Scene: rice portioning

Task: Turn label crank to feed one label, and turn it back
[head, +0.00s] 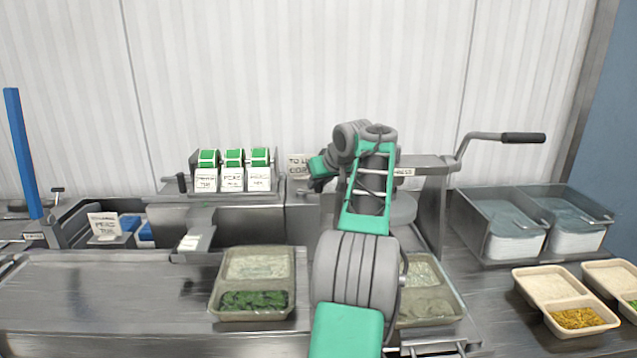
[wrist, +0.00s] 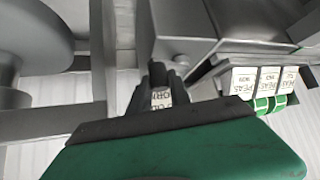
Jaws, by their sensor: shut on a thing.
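The label dispenser (head: 230,188) stands against the back wall with three green-and-white label rolls (head: 233,170) on top. The rolls also show upside down at the right of the wrist view (wrist: 262,88). My gripper (head: 314,184) is at the right end of the dispenser, partly hidden by my own arm in the head view. In the wrist view my gripper's dark fingers (wrist: 160,80) are shut on a small dark piece beside the dispenser's grey housing (wrist: 182,38), which appears to be the label crank's handle. The crank's arm and its angle cannot be made out.
A label plate (head: 195,241) juts out at the front. A filled tray (head: 252,307) stands below; another (head: 428,312) is partly behind my arm. A big lever with a black grip (head: 523,138) rises at the right, near steel bins (head: 487,250). The left counter (head: 100,290) is clear.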

